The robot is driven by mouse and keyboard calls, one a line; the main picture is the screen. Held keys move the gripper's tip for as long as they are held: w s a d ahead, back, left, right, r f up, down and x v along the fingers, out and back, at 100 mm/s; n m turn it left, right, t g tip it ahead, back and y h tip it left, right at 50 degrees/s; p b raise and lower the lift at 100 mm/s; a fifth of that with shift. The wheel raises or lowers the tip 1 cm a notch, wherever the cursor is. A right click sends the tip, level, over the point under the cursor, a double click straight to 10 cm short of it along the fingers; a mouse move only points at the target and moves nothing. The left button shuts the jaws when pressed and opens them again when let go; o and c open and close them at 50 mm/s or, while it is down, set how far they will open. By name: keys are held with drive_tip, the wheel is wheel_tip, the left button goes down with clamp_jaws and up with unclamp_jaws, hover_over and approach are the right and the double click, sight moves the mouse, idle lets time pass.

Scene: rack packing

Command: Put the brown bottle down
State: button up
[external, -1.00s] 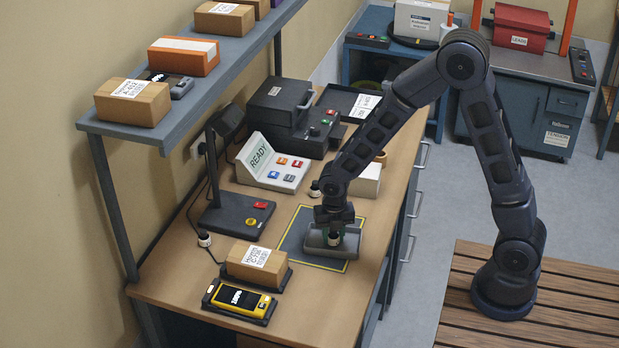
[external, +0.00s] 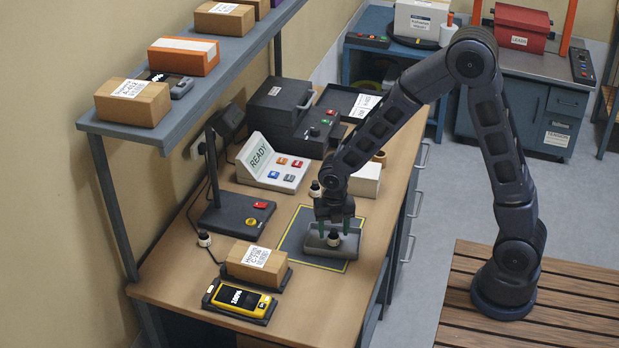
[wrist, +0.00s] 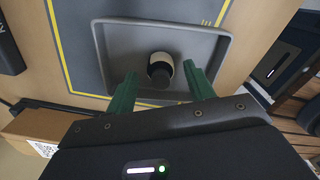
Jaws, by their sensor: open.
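The bottle (external: 333,240) stands upright in the grey tray (external: 350,246), with a dark cap and a pale label; its brown colour is hard to make out. In the wrist view the bottle (wrist: 160,68) is near the middle of the tray (wrist: 222,45), seen from above. My gripper (external: 335,228) is just above the tray, around or just over the bottle. In the wrist view my gripper's green fingers (wrist: 160,84) are wide apart, with a gap to the bottle on both sides. It holds nothing.
The tray lies on a dark mat (external: 291,243) with a yellow border. Two similar small bottles stand nearby, one at the left (external: 204,239) and one behind my gripper (external: 315,189). A cardboard box (external: 252,268) and a yellow device (external: 238,299) are at the front left.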

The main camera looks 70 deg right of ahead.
sight(334, 230)
wheel_tip(334, 230, up, 10)
drive_tip(key=s+a+r+m+t, duration=0.2)
drive_tip(key=s+r+m, duration=0.9)
drive_tip(key=s+r, duration=0.2)
drive_tip(key=s+r+m+t, duration=0.1)
drive_tip(key=s+r+m, duration=0.1)
drive_tip(key=s+m, duration=0.4)
drive_tip(key=s+r+m+t, duration=0.1)
drive_tip(key=s+r+m, duration=0.2)
drive_tip(key=s+m, duration=0.3)
drive_tip(key=s, duration=0.3)
drive_tip(key=shift+s+t, duration=0.3)
drive_tip(key=shift+s, duration=0.05)
